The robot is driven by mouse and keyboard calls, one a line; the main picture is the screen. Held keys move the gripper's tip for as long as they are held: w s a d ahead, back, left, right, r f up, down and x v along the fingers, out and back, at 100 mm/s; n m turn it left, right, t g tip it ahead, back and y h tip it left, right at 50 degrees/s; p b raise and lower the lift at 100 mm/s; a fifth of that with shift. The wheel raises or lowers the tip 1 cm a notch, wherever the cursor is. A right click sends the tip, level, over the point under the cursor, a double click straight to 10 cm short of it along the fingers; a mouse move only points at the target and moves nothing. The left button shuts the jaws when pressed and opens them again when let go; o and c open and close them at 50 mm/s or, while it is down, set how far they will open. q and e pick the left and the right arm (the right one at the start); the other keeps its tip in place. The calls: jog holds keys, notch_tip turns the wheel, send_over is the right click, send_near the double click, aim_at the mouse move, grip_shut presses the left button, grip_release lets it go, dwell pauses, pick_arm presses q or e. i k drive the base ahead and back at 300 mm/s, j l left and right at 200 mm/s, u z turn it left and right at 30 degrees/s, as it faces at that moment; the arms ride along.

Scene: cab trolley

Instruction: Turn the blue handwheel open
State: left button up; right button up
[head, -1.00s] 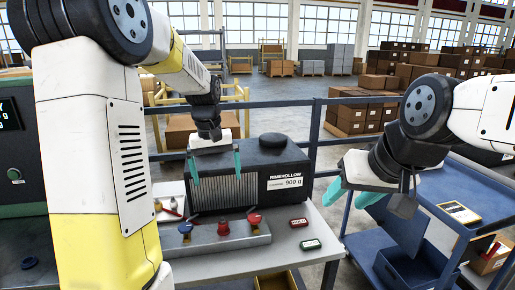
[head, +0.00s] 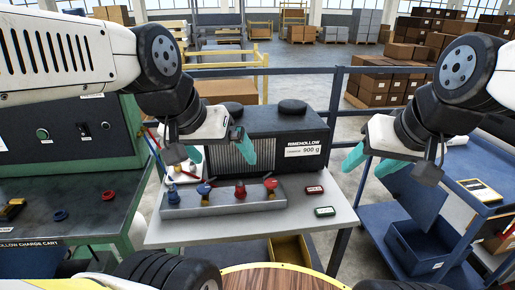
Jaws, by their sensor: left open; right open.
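A grey valve block (head: 225,201) lies on the light table in front of the dark machine. It carries several small handwheels in a row. A blue handwheel (head: 204,188) stands left of two red handwheels (head: 240,189) (head: 270,184); another small bluish valve part (head: 173,194) is at the block's left end. My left gripper (head: 206,156) hangs open and empty above and behind the block, its teal fingers apart. I see no contact with a handwheel. My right gripper (head: 372,163) is open and empty, right of the machine, away from the block.
The dark machine (head: 288,128) with a 900 g label stands behind the block. A blue trolley (head: 465,205) stands right.

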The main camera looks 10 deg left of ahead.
aim_at(204, 189)
jog(key=j+z, duration=0.2)
jog(key=j, duration=0.3)
jog(key=j+z, duration=0.2)
jog(key=j, duration=0.25)
jog(key=k+j+z, duration=0.2)
jog(key=j, duration=0.3)
